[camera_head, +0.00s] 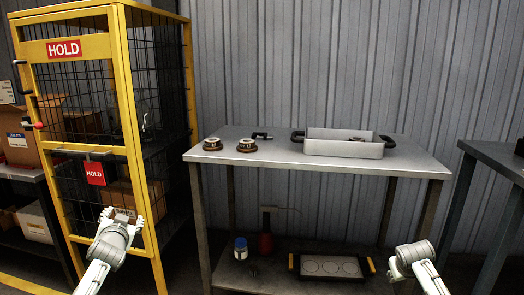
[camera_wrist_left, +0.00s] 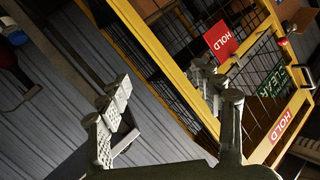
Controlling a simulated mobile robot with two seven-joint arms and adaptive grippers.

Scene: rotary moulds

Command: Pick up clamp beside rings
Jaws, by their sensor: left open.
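The clamp (camera_head: 262,136) looks like a small dark piece lying on the grey metal table, towards its back left. Two brown-and-dark rings (camera_head: 213,144) and (camera_head: 247,146) sit just in front of it and to its left. My left gripper (camera_head: 122,214) is open and empty, low at the left in front of the yellow cage, well away from the clamp. In the left wrist view its fingers (camera_wrist_left: 165,85) are spread with nothing between them. The clamp cannot be made out in that view.
A metal tray (camera_head: 320,147) with dark handles stands on the table's right half, with a dark ring-like part (camera_head: 357,138) in it. The yellow mesh cage (camera_head: 128,120) stands left of the table. A blue-capped jar (camera_head: 241,248) and a black case (camera_head: 330,267) are below.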

